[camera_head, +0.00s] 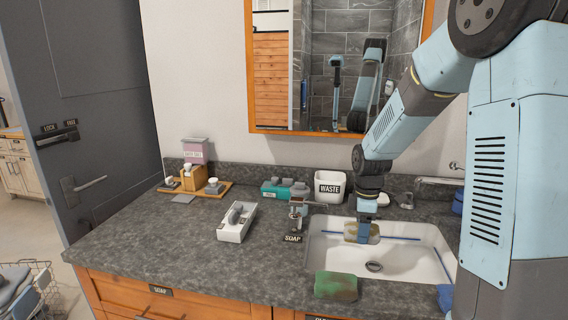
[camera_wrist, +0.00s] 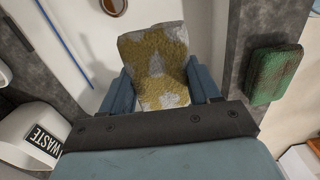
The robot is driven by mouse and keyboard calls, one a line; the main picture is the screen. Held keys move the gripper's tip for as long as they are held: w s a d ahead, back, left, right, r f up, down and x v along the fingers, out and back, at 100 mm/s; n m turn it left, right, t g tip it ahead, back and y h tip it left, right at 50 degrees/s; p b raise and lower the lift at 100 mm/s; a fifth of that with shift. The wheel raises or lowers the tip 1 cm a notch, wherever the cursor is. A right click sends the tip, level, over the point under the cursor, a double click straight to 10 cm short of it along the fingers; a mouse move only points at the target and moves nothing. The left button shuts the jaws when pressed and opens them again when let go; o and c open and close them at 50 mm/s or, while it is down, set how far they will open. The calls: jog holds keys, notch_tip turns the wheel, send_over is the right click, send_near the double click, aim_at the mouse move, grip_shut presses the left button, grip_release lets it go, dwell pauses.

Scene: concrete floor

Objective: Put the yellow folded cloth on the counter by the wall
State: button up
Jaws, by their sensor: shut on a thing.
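The yellow folded cloth (camera_wrist: 155,62) is a yellow block with pale grey patches. In the wrist view it sits between the two blue fingers of my gripper (camera_wrist: 162,92), which is shut on it. In the head view the cloth (camera_head: 361,233) hangs below my gripper (camera_head: 362,226), over the white sink basin. The grey stone counter (camera_head: 150,240) runs along the wall around the sink. It has clear surface at its left and middle.
A green folded cloth (camera_head: 336,286) lies on the sink's front edge. A white waste bin (camera_head: 328,187), a teal box (camera_head: 285,190), a white tray (camera_head: 237,222) and a wooden tray (camera_head: 196,192) with small items stand on the counter. A blue rod (camera_head: 400,237) lies across the sink.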

notch_tip(320, 180, up, 6)
jog(key=shift+r, duration=0.15)
jog(key=shift+w+f+m, duration=0.8)
jog(key=shift+w+f, duration=0.15)
jog(key=shift+f, duration=0.05)
jog(key=w+f+m, duration=0.4)
jog(key=f, duration=0.2)
jog(key=w+f+m, duration=0.4)
jog(key=f+m, duration=0.1)
jog(key=f, duration=0.2)
jog(key=w+f+m, duration=0.3)
jog(key=f+m, duration=0.1)
jog(key=f, duration=0.3)
jog(key=shift+w+d+m, duration=0.1)
jog(key=shift+w+m, duration=0.3)
